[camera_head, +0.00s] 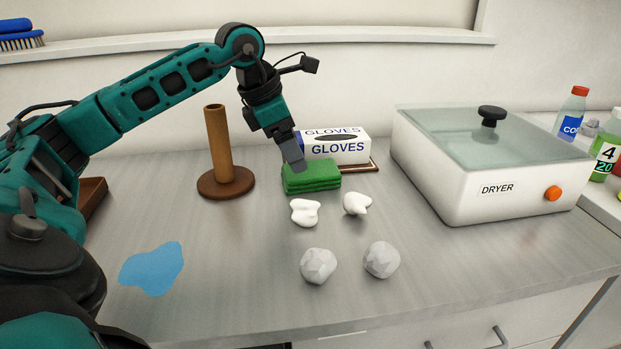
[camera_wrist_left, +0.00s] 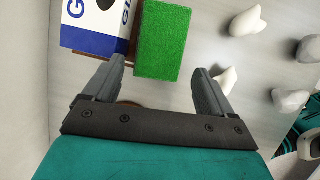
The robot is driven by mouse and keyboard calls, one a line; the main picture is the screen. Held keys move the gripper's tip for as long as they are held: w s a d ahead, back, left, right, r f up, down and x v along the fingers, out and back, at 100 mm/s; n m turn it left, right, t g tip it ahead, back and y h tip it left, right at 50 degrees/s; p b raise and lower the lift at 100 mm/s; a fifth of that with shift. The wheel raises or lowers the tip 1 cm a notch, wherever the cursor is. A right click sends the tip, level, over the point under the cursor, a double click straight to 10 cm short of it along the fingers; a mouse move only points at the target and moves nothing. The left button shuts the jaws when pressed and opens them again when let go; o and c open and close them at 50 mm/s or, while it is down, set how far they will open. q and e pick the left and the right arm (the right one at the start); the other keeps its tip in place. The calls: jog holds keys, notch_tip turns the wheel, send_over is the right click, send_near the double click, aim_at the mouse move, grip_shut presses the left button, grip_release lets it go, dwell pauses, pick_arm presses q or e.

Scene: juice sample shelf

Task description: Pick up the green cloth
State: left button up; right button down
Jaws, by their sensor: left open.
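The green cloth (camera_head: 311,178) is a folded, layered stack on the grey counter, in front of the gloves box. In the left wrist view the cloth (camera_wrist_left: 161,45) lies past the fingertips, roughly between their lines. My left gripper (camera_head: 294,165) is above the cloth's left part in the head view, and its near finger covers a little of the cloth. In the left wrist view my left gripper (camera_wrist_left: 160,70) has its two fingers spread apart with nothing between them. My right gripper is not in view.
The gloves box (camera_head: 338,147) stands right behind the cloth. A brown post on a round base (camera_head: 222,183) is to the left. White crumpled pieces (camera_head: 305,212) and grey lumps (camera_head: 318,266) lie in front. The dryer (camera_head: 490,175) is right; a blue patch (camera_head: 152,268) lies front left.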

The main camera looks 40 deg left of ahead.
pick_arm(q)
jog(key=x, duration=0.6)
jog(key=shift+w+d+r+b, duration=0.15)
jog(key=shift+d+b, duration=0.05)
jog(key=shift+b, duration=0.15)
jog(key=c, duration=0.8)
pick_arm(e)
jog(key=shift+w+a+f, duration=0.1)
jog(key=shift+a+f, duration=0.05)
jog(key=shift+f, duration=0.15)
pick_arm(q)
jog(key=shift+r, duration=0.15)
notch_tip(320, 180, up, 8)
jog(key=shift+p, duration=1.15)
jog(key=shift+r+p, duration=1.7)
jog(key=shift+r, duration=4.2)
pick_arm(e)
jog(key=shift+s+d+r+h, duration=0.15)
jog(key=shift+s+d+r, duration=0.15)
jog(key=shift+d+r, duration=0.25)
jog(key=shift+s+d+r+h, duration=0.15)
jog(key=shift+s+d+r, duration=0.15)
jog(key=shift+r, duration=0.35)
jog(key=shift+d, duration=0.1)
